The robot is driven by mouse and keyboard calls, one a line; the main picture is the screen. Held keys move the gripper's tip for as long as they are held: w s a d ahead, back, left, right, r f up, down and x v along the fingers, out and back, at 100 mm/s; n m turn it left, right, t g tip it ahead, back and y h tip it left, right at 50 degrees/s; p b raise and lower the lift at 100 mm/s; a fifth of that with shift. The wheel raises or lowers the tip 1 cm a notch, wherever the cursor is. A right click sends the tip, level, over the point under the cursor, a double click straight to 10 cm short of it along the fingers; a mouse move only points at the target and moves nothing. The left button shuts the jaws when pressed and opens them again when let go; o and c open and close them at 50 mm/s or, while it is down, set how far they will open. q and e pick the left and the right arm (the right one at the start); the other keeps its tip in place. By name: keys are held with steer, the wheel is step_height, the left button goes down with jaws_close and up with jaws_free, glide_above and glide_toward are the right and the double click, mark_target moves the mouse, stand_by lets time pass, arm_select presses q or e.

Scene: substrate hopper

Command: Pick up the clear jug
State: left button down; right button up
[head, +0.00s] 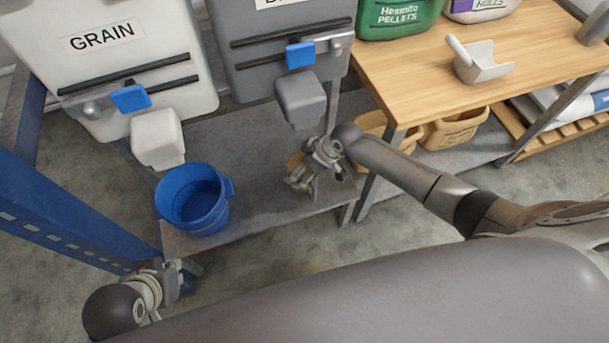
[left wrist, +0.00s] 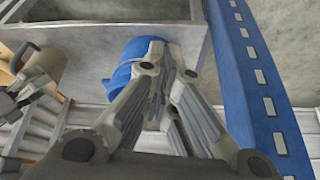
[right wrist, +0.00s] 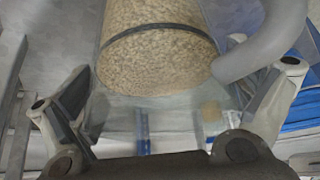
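The clear jug (right wrist: 155,50) fills the upper middle of the right wrist view. It has tan granular contents, a dark band and a thick grey handle at its right. My right gripper (head: 302,182) is open, its fingers spread on either side of the jug in the right wrist view; I cannot tell whether they touch it. In the head view the gripper mostly hides the jug. The jug also shows at the left of the left wrist view (left wrist: 48,68). My left gripper (head: 172,272) is low at the left, with its fingers together and empty in the left wrist view.
A blue bucket (head: 192,200) stands on the grey low platform (head: 255,205), left of my right gripper. The grain hopper (head: 110,55) and a grey hopper (head: 280,50) hang above. A wooden table (head: 425,85) with a scoop (head: 477,62) is right. A blue post (head: 60,215) is left.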

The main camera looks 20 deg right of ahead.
steer(key=c, duration=0.9)
steer(key=shift+r, duration=0.15)
